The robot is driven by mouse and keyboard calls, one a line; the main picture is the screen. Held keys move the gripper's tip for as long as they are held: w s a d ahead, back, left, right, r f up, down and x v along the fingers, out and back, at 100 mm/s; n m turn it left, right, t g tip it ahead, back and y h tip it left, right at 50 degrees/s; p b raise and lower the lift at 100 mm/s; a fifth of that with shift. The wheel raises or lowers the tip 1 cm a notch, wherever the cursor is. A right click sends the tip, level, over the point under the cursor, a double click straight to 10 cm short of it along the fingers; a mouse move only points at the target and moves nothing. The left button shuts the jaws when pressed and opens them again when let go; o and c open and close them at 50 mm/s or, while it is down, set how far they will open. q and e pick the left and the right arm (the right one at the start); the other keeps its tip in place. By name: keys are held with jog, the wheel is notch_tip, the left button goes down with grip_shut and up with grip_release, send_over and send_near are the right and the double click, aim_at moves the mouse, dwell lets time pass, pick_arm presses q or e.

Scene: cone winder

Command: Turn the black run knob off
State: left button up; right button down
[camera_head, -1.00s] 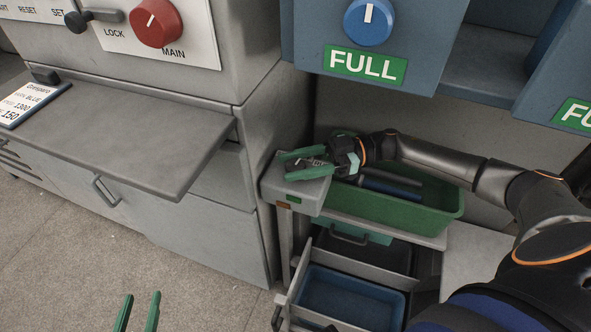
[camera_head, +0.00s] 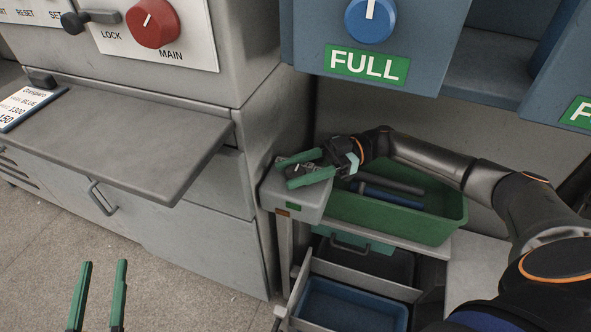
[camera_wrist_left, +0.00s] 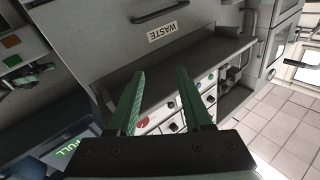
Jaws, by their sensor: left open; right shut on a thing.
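A panel with several small knobs shows in the left wrist view, including a dark knob (camera_wrist_left: 173,127); I cannot tell which one is the run knob, as labels there are too small to read. In the head view a black handle (camera_head: 88,20) by the word LOCK and a red MAIN knob (camera_head: 152,22) sit on the machine's front. My left gripper (camera_head: 104,264) is open and empty, low in front of the machine, apart from the knobs. My right gripper (camera_head: 307,168) is shut on a small grey metallic thing above the cart's corner; its fingers partly hide it.
A grey shelf (camera_head: 150,140) juts out between my left gripper and the knob panel. A green tray (camera_head: 440,215) with dark rods stands on the cart at right. A blue knob (camera_head: 370,20) is above a FULL label. The floor at lower left is clear.

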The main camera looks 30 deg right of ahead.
jog(key=shift+c, duration=1.6)
grip_release()
jog(key=d, duration=0.6)
jog(key=shift+s+d, duration=0.15)
jog(key=shift+d, duration=0.05)
pick_arm(q)
jog(key=shift+m+t+h, duration=0.7)
jog(key=shift+t+h, duration=0.2)
jog(key=r, duration=0.3)
jog(key=s+r+b, duration=0.1)
jog(key=r, duration=0.1)
jog(key=shift+d+r, duration=0.2)
jog(key=shift+r, duration=0.05)
pick_arm(e)
jog(key=d, duration=0.6)
jog(key=shift+s, duration=0.2)
pick_arm(q)
jog(key=shift+f, duration=0.15)
pick_arm(e)
jog(key=shift+s, duration=0.1)
